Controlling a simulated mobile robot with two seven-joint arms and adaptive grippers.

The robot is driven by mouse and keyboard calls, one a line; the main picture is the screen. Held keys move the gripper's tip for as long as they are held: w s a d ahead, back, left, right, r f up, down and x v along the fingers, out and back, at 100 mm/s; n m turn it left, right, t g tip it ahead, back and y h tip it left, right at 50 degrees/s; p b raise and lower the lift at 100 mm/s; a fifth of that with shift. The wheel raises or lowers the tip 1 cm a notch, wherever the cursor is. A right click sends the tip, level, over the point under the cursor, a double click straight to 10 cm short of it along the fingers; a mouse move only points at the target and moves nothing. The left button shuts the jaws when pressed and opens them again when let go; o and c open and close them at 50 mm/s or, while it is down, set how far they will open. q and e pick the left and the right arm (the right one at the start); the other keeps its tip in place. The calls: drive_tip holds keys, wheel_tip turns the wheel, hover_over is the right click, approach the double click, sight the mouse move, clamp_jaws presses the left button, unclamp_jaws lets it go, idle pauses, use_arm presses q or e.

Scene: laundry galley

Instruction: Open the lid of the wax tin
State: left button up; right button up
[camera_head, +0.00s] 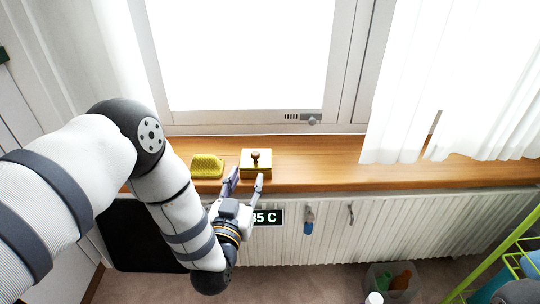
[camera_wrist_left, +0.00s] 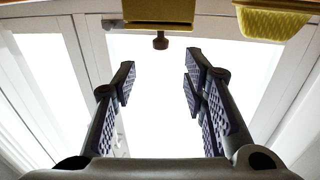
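The wax tin (camera_head: 256,170) is a yellow box with a dark brown knob on its lid, standing on the wooden windowsill. Its lid looks shut. In the left wrist view the tin (camera_wrist_left: 158,14) is at the top, and its knob (camera_wrist_left: 160,41) points down in the picture, beyond and between the fingertips. My left gripper (camera_head: 245,180) is open and empty, in front of the tin at the sill's front edge. In the left wrist view its fingers (camera_wrist_left: 160,80) are spread wide, apart from the knob. My right gripper is not in view.
A window stands behind. Below are a white radiator (camera_head: 400,228), a temperature display (camera_head: 267,217) and a hanging blue item (camera_head: 308,226).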

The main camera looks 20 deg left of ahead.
sight(254, 157)
use_arm(q)
drive_tip(key=w, duration=0.3)
drive_tip(key=w+b, duration=0.1)
drive_tip(key=w, duration=0.3)
drive_tip(key=w+b, duration=0.1)
drive_tip(key=w, duration=0.2)
drive_tip(key=shift+w+a, duration=0.15)
drive_tip(key=shift+a, duration=0.25)
clamp_jaws()
